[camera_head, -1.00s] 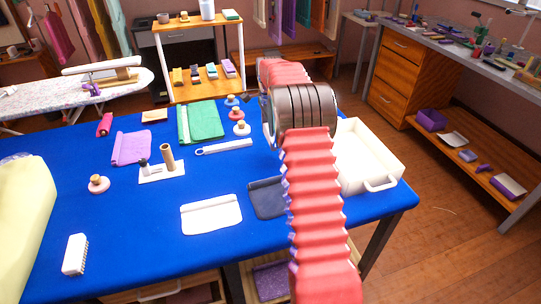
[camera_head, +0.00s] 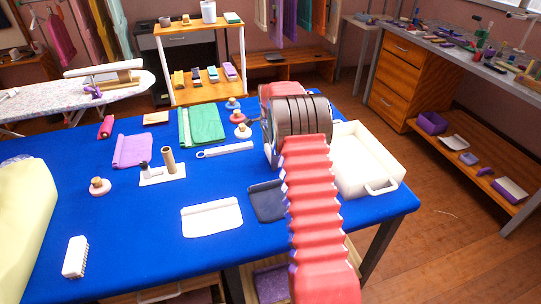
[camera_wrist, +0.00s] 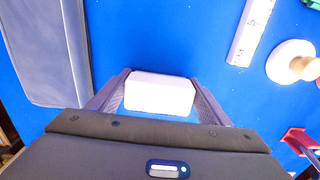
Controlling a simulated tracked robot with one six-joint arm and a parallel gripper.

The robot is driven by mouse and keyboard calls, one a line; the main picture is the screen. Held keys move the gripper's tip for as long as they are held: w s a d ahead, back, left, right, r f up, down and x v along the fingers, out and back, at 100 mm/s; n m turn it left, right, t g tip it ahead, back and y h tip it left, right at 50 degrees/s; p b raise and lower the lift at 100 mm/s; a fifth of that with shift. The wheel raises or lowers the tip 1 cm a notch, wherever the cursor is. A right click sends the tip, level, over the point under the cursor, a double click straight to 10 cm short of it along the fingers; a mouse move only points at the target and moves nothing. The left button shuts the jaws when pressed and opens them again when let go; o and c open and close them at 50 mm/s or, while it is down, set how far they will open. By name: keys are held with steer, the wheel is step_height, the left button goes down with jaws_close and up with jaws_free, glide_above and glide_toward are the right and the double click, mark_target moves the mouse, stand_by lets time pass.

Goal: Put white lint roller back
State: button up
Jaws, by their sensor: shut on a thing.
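My gripper (camera_wrist: 160,95) is shut on a white, block-shaped thing, which looks like the white lint roller (camera_wrist: 160,92). Only its blunt pale face shows between the two dark fingers in the wrist view, above the blue table cloth. In the head view my arm hides the gripper and what it holds. A small white stand (camera_head: 163,174) with a brown tube and a dark peg is on the table, left of the middle.
A white tray (camera_head: 394,180) is at the table's right end. A dark flat mat (camera_head: 264,203) and a white one (camera_head: 211,217) lie near the front. A white strip (camera_head: 226,149), knobbed discs (camera_head: 242,131) and green cloth (camera_head: 203,125) lie farther back.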

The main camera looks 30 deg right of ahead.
steer(key=shift+f, duration=0.1)
steer(key=o, duration=1.1)
step_height(320, 180, up, 12)
steer(key=shift+f, duration=0.15)
steer(key=shift+r, duration=0.2)
stand_by(0.4)
